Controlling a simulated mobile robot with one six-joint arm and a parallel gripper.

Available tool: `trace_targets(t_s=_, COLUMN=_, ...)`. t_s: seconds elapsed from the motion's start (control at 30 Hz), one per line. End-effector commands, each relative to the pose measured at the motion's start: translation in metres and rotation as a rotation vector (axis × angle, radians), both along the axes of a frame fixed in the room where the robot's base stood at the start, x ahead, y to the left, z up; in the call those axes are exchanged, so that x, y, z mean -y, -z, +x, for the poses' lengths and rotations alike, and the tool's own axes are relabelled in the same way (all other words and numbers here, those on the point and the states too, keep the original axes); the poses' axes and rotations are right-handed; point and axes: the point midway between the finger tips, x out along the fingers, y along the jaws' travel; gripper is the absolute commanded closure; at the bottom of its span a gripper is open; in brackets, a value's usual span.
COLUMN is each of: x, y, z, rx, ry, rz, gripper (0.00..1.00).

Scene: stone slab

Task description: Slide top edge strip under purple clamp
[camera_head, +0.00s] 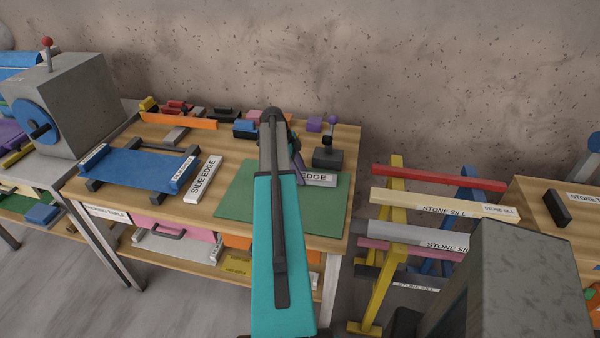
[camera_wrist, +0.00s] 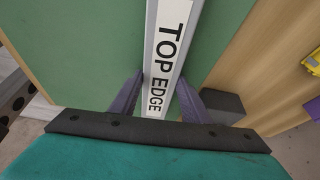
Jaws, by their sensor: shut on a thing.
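The top edge strip (camera_wrist: 168,45) is a narrow grey bar with a white "TOP EDGE" label, over the green mat (camera_wrist: 75,40). Its "EDGE" end shows in the head view (camera_head: 318,178), the rest hidden behind my arm. My gripper (camera_wrist: 162,85) has its two purple fingers shut on the strip, one on each long side. I cannot tell whether the strip touches the mat. A black clamp-like block (camera_head: 328,157) with a black stem and purple knob (camera_head: 333,119) stands at the mat's back right, just beyond the strip's label. A dark block (camera_wrist: 222,106) shows beside the right finger.
A "SIDE EDGE" strip (camera_head: 203,179) lies left of the mat, next to a blue slab on dark supports (camera_head: 150,168). Several small coloured blocks and tools line the table's back, including a purple block (camera_head: 315,124). The mat's front left is clear. A rack of bars (camera_head: 440,205) stands right.

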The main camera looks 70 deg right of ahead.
Motion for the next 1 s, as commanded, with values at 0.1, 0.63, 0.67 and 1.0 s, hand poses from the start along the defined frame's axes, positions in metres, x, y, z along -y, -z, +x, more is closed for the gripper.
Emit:
trace_targets(t_s=0.1, x=-0.001, y=-0.001, z=0.002, rx=0.000, ry=-0.003, rz=-0.001, gripper=0.92)
trace_targets(t_s=0.63, x=-0.003, y=-0.001, z=0.005, rx=0.000, ry=-0.006, rz=-0.001, gripper=0.35)
trace_targets(t_s=0.67, x=-0.003, y=-0.002, z=0.005, rx=0.000, ry=-0.006, rz=-0.001, gripper=0.35)
trace_targets(t_s=1.0, x=-0.006, y=-0.024, z=0.016, rx=0.002, ry=-0.007, rz=-0.002, gripper=0.35)
